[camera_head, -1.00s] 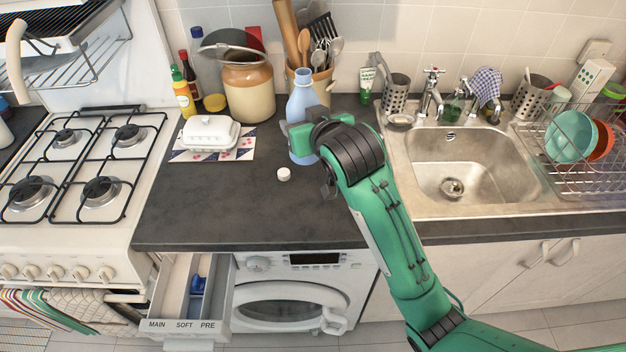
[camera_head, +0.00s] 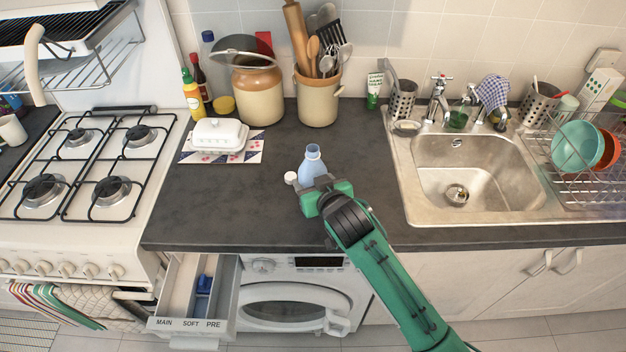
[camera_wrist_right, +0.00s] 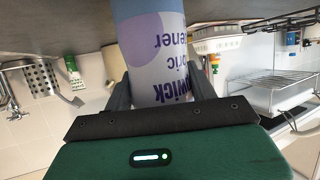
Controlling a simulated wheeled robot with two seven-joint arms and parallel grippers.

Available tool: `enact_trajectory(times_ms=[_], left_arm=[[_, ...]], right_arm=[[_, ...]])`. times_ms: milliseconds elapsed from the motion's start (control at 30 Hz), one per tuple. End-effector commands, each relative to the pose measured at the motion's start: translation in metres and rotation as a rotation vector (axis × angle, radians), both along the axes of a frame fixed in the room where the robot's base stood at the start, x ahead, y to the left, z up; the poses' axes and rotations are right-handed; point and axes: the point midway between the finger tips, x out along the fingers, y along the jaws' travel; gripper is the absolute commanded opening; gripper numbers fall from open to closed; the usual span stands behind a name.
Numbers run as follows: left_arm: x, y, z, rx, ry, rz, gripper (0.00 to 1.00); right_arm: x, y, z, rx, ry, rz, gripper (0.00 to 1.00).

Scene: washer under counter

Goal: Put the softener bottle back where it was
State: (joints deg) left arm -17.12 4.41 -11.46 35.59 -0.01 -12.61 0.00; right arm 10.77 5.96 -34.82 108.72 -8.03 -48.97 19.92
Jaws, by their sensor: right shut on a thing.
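The softener bottle (camera_head: 312,163) is pale blue with an uncapped neck, near the front of the dark counter above the washer. It looks upright. My right gripper (camera_head: 321,194) is shut on it and hides its lower part. In the right wrist view, the bottle (camera_wrist_right: 155,45) fills the space between the two dark fingers, its label upside down. Its base is out of that picture, so I cannot tell whether it touches the counter. A small white cap (camera_head: 290,178) is just left of the bottle. My left gripper is not in view.
The detergent drawer (camera_head: 225,305) is pulled out at the washer's left. A butter dish (camera_head: 219,134), a jar (camera_head: 258,97) and a utensil crock (camera_head: 318,101) stand behind. The sink (camera_head: 470,165) is at right.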

Motion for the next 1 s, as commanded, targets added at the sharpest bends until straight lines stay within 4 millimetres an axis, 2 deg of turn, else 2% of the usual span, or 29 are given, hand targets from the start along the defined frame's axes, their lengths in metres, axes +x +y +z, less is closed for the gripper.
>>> enact_trajectory(times_ms=[300, 333, 433, 767, 1000], left_arm=[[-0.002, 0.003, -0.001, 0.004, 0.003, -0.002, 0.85], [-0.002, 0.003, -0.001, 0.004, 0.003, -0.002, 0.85], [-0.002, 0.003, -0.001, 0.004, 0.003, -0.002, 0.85], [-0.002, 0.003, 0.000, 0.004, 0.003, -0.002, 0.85], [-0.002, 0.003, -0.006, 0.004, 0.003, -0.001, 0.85]], right_arm=[[0.000, 0.000, -0.001, 0.001, -0.003, 0.000, 0.19], [0.000, 0.000, -0.003, 0.000, 0.000, 0.000, 0.59], [0.000, 0.000, -0.002, 0.000, 0.000, 0.000, 0.79], [0.000, 0.000, 0.000, 0.000, -0.001, 0.000, 0.79], [-0.022, -0.009, 0.009, 0.000, -0.002, 0.000, 0.79]])
